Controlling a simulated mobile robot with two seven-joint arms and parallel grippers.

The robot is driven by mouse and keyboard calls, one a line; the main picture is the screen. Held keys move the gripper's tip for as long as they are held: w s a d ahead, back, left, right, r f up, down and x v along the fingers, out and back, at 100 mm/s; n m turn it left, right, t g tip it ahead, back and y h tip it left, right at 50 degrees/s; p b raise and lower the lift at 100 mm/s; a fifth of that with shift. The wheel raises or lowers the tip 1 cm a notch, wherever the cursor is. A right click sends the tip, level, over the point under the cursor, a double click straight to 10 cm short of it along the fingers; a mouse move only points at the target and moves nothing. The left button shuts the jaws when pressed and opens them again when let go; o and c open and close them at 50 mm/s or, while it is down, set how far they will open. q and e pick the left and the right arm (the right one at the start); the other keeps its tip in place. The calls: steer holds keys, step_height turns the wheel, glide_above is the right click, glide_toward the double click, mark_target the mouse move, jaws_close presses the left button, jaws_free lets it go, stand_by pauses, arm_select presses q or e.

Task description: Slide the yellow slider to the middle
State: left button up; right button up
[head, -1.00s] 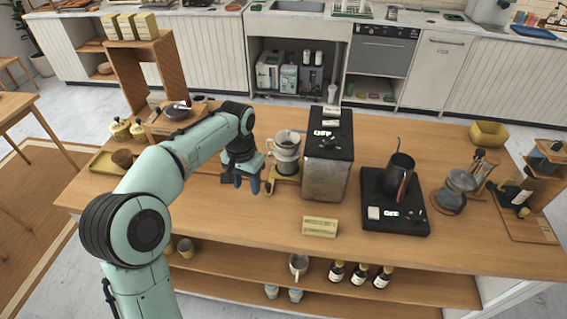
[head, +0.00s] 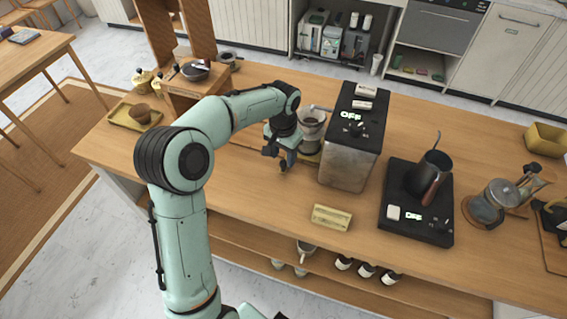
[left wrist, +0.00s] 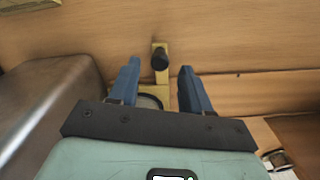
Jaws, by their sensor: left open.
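A yellow bar with a black upright knob (left wrist: 160,57), apparently the yellow slider, sticks out from the base of the dripper stand. In the head view the knob (head: 283,168) is small and partly hidden by my fingers. My left gripper (head: 280,155) is open, pointing down at the left of the dripper (head: 312,124). In the left wrist view its two blue fingers (left wrist: 159,72) stand on either side of the knob, with gaps visible and nothing gripped. Part of the stand's ring shows between the fingers. My right gripper is out of view.
A metal grinder (head: 348,160) with a black top stands close right of the dripper. A yellowish block (head: 332,217) lies near the counter's front edge. The counter in front of my left gripper is clear.

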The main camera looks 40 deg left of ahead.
mark_target(283, 162)
arm_select(q)
steer(key=shift+f, duration=2)
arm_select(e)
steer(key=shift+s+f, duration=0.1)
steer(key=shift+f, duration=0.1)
